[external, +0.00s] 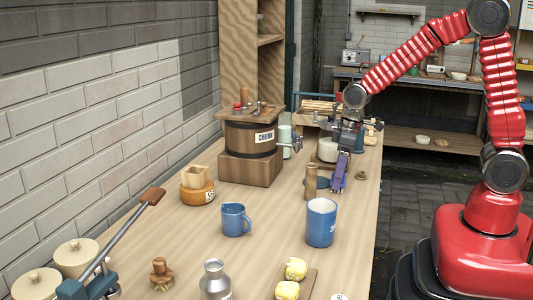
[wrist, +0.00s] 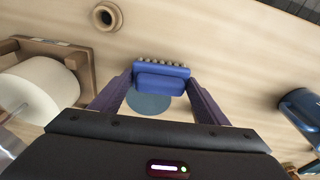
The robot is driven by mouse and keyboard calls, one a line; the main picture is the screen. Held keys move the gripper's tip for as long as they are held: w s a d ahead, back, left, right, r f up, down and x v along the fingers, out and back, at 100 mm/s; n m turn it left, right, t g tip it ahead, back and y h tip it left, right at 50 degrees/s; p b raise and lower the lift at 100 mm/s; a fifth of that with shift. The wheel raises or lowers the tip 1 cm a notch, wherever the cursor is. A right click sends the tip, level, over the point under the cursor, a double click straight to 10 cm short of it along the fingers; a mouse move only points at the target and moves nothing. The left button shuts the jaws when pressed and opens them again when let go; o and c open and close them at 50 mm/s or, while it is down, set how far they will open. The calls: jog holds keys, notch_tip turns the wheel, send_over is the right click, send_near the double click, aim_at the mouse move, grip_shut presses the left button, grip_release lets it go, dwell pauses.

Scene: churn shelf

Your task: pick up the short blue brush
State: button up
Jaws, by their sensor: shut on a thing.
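The short blue brush (wrist: 161,80) sits between the fingers of my gripper in the wrist view, with a row of pale bristles along its far edge. My gripper (wrist: 160,86) is shut on it, one purple finger at each end. In the external view my gripper (external: 338,182) points down over the right side of the wooden table, and the brush is hard to make out there. A flat blue-grey disc (wrist: 148,104) lies below the brush in the wrist view. I cannot tell whether the brush touches the table.
A large blue mug (external: 321,222) and a smaller blue jug (external: 235,220) stand nearer the camera. A wooden cylinder (external: 311,182) stands beside my gripper, and a small round wooden piece (wrist: 106,16) lies nearby. A white roll (wrist: 38,90) and the churn (external: 250,138) stand farther back.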

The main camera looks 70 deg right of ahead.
jog(key=shift+c, duration=0.6)
jog(key=shift+r, duration=0.1)
jog(key=shift+r, duration=0.2)
notch_tip(320, 180, up, 9)
jog(key=shift+r, duration=0.2)
